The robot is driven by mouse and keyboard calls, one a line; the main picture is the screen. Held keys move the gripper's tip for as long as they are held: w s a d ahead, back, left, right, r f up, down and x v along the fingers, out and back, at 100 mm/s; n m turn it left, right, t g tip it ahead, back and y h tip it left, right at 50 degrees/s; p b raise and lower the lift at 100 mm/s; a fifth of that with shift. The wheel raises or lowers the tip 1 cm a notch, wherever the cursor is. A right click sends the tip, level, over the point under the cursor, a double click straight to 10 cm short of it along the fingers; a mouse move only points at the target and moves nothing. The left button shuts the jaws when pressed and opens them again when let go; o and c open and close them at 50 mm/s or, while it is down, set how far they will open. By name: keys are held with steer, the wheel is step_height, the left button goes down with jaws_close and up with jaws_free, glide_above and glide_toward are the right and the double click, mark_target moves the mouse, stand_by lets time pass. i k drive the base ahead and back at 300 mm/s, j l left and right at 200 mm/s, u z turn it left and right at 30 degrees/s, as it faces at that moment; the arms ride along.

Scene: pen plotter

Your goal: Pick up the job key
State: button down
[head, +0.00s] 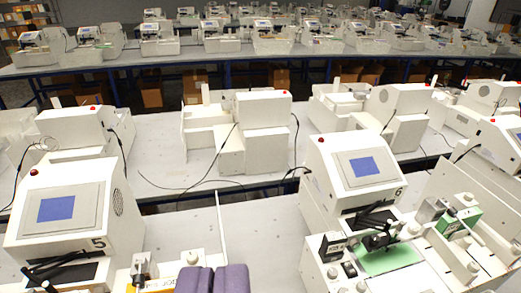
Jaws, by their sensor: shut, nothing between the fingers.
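My gripper (213,279) shows at the bottom centre as two purple fingers side by side, shut with nothing between them. It is in front of the bench, between plotter 5 (60,212) on the left and plotter 6 (350,165) on the right. Each is a white machine with a blue screen. I cannot pick out the job key for certain. Small black and grey parts sit on plotter 6's front, beside a green sheet (390,258). A grey block on a yellow-sided unit (142,268) stands just left of the gripper.
The grey bench top (255,232) is bare between the two plotters, with a thin upright divider (221,222) near the gripper. Black cables (190,188) trail behind. More white machines fill the benches behind, with cardboard boxes (195,82) under the far one.

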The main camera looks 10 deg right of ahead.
mark_target(334, 243)
steer(key=i+l+z, duration=0.25)
steer(key=l, duration=0.3)
steer(key=i+l+z, duration=0.25)
steer(key=i+l, duration=0.2)
